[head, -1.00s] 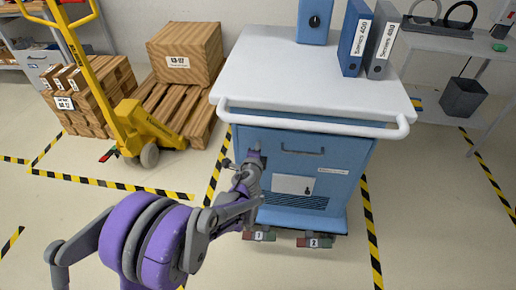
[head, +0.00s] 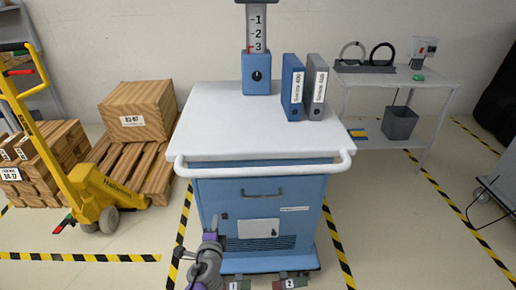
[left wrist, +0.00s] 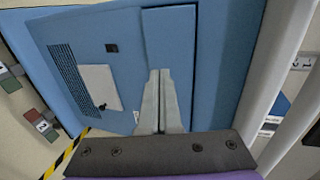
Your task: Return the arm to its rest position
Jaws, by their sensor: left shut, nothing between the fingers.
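My left gripper (head: 212,228) shows low in the head view, in front of the lower left part of the blue cart (head: 310,200). In the left wrist view its two fingers (left wrist: 160,100) are together with nothing between them, and the cart's blue front (left wrist: 100,30) fills much of the picture behind them. Whether the fingertips touch the cart, I cannot tell. My right gripper is in neither view.
The cart has a white top and rail (head: 260,165), with two binders (head: 303,88) and a blue box (head: 257,75) on it. A yellow pallet truck (head: 85,190) stands left, a grey shelf table (head: 390,78) back right.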

